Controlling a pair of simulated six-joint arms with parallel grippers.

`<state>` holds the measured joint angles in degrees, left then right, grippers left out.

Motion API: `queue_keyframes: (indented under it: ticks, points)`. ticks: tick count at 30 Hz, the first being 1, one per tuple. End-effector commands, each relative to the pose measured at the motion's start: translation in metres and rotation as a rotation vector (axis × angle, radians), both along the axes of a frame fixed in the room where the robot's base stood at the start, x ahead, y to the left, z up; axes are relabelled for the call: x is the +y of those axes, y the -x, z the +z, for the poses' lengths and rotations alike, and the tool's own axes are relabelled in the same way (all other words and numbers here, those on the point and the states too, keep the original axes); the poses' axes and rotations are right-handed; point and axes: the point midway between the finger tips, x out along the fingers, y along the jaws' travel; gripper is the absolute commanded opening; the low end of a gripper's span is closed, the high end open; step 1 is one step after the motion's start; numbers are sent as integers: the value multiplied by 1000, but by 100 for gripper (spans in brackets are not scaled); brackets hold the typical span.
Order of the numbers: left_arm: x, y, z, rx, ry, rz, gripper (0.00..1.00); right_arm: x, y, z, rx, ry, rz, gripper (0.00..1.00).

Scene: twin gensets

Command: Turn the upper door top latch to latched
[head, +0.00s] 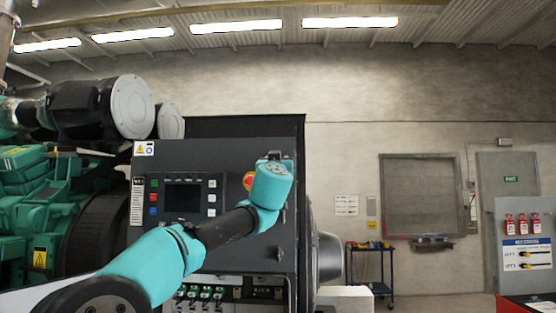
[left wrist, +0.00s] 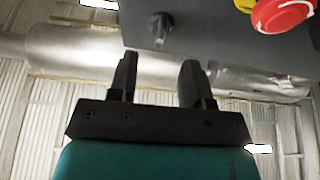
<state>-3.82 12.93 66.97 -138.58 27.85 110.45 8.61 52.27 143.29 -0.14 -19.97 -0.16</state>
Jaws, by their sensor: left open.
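The upper door (head: 215,152) is the dark panel with a screen on the genset cabinet in the head view. The top latch (left wrist: 160,28) shows in the left wrist view as a small dark knob on the grey door, near its edge. My left gripper (left wrist: 157,64) is open and empty, its two fingers pointing toward the latch, with a gap visible between the fingertips and the knob. In the head view my left arm crosses the door and its wrist covers the upper right corner, so the latch cannot be made out there. My right gripper is not in view.
A red emergency stop (left wrist: 283,12) on a yellow base sits right of the latch; it is partly hidden by my arm in the head view (head: 248,181). A second dark latch (head: 279,254) is lower on the door's right edge. A blue cart (head: 370,272) stands farther right.

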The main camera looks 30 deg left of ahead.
Motion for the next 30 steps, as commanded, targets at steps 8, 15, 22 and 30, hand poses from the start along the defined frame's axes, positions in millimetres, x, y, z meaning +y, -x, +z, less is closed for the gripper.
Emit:
queue_keyframes:
  ticks: [8,15,22,30]
  points:
    - [12,-24,10,0,0,0,45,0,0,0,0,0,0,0]
    - [19,-39,17,0,0,1,45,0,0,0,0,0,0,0]
    - [22,-44,20,0,0,0,45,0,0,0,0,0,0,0]
    - [22,-44,20,0,0,0,43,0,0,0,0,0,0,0]
